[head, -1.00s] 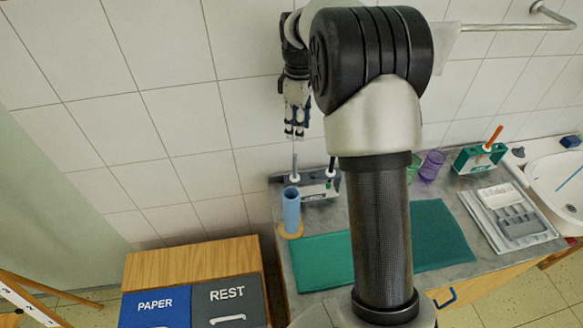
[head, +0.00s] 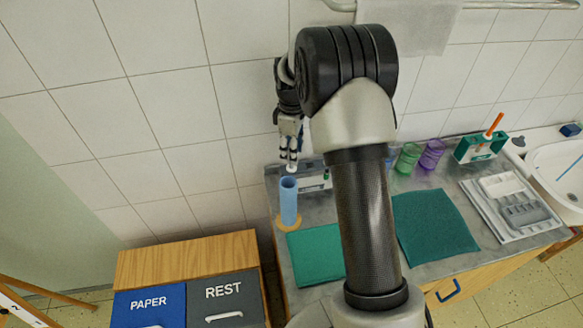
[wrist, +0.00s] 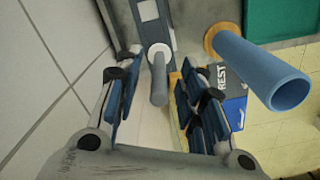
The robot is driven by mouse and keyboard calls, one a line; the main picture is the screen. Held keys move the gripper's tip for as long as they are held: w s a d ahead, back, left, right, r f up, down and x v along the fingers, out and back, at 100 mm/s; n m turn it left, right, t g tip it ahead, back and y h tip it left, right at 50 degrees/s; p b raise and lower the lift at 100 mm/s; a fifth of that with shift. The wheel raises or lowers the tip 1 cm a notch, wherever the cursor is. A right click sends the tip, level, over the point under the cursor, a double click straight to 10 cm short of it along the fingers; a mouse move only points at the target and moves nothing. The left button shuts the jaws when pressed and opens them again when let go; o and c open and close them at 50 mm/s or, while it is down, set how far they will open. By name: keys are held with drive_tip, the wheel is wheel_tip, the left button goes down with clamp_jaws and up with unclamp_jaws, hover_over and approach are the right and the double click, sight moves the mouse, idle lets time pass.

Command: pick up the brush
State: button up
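A brush with a grey handle (wrist: 158,88) stands upright in a white collar on a holder (head: 314,184) at the back left of the counter. In the head view its handle is mostly hidden by my fingers. My gripper (head: 289,158) points down right above the collar. In the wrist view my gripper (wrist: 158,62) is open, with one finger on each side of the handle and a visible gap to both.
A tall blue tube (head: 289,201) on a round wooden base stands close in front of the holder; it shows right of my fingers in the wrist view (wrist: 262,70). The tiled wall (head: 180,110) is close behind. A green mat (head: 316,254) lies in front.

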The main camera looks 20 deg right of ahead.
sight(291, 167)
wheel_tip(291, 167, down, 3)
drive_tip(key=shift+w+f+b, duration=0.1)
drive_tip(key=shift+b, duration=0.25)
clamp_jaws()
